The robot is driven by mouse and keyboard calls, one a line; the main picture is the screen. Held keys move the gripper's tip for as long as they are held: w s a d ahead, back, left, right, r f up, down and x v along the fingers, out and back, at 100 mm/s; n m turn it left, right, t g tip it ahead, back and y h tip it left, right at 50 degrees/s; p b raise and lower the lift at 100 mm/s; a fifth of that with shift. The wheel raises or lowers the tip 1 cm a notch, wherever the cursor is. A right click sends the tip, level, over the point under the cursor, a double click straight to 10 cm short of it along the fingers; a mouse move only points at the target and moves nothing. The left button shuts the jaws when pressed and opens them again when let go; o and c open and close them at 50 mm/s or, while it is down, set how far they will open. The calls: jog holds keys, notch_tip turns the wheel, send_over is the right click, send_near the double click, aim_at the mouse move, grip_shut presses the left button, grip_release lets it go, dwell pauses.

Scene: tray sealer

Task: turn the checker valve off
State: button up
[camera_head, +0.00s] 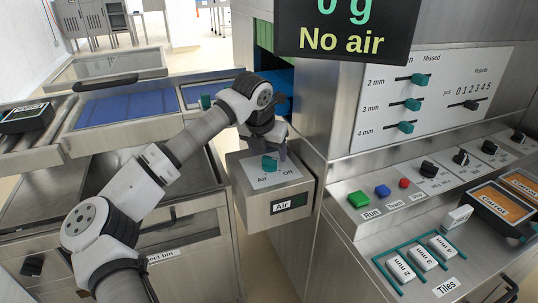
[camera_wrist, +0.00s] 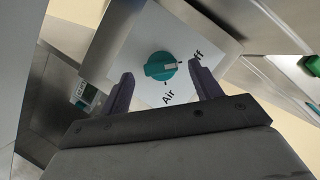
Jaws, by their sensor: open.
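The valve is a teal knob (camera_head: 269,163) on the white top plate of a grey metal box (camera_head: 262,208) labelled "Air" on its front. The plate reads "Air" and "Off". In the wrist view the teal knob (camera_wrist: 158,66) shows a pale mark on its right side, pointing roughly toward "Off". My gripper (camera_head: 267,147) is above the box, pointing down at the knob. In the wrist view its two dark fingers are spread apart, one on each side of the knob in the picture. I cannot tell whether they touch it.
A dark display (camera_head: 345,28) above reads "0 g" and "No air". To the right is a sloped panel with a green Run button (camera_head: 359,199), blue and red buttons, and black knobs. Teal sliders (camera_head: 412,104) are on the wall panel. A blue conveyor (camera_head: 125,106) lies left.

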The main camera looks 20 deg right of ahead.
jog(key=v, duration=1.1)
jog(key=shift+s+r, duration=0.15)
jog(key=shift+r, duration=0.2)
jog(key=shift+a, duration=0.1)
